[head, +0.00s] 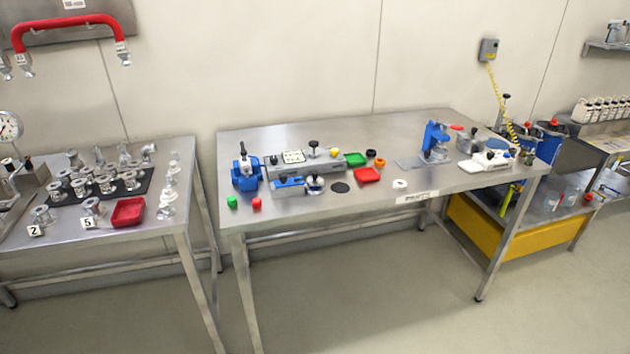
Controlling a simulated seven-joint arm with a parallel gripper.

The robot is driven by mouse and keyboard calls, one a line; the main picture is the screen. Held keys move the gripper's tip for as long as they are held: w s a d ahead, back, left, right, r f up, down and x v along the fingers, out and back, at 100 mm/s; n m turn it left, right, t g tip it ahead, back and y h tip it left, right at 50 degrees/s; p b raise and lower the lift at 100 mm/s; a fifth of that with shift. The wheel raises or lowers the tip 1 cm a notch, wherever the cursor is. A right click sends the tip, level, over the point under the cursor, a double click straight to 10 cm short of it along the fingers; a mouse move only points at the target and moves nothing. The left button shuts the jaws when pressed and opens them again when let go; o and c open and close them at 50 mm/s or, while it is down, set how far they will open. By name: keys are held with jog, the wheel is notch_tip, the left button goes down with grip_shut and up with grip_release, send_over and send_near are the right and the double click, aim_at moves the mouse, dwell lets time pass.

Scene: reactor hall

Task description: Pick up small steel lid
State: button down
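I cannot pick out the small steel lid for certain at this size. A small pale ring-like disc (400,184) lies flat near the front edge of the middle steel table (300,215). A dark flat disc (340,187) lies to its left. Several shiny steel fittings (105,184) stand on a black mat on the left table, and more stand along that table's right side. My gripper is not in view.
The middle table holds blue fixtures (245,172), a red tray (367,175), a green tray (355,159) and a white device (487,160). A red tray (128,212) sits on the left table. A narrow gap separates these tables. A yellow coiled cable (500,100) hangs at right.

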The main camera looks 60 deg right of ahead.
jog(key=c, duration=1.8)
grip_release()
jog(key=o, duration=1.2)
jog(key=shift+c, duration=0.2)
